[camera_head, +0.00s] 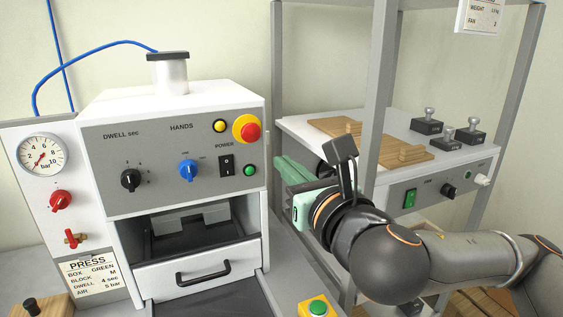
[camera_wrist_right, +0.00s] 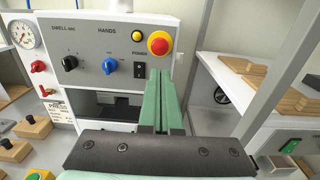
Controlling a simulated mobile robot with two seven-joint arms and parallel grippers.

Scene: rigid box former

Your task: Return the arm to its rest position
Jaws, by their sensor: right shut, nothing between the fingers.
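My right arm (camera_head: 400,255) comes in from the right in the head view. Its gripper (camera_head: 280,163) has pale green fingers pointing left toward the right side of the white press (camera_head: 170,130). In the wrist view the two fingers of the gripper (camera_wrist_right: 162,75) lie side by side, shut, with nothing held. They overlap the press front below the red emergency button (camera_wrist_right: 158,43); whether they touch it I cannot tell. My left gripper is not in view.
A grey metal rack (camera_head: 380,100) stands close behind the right gripper. The press drawer (camera_head: 198,272) is at lower left, and a green button box (camera_head: 318,307) is at the bottom.

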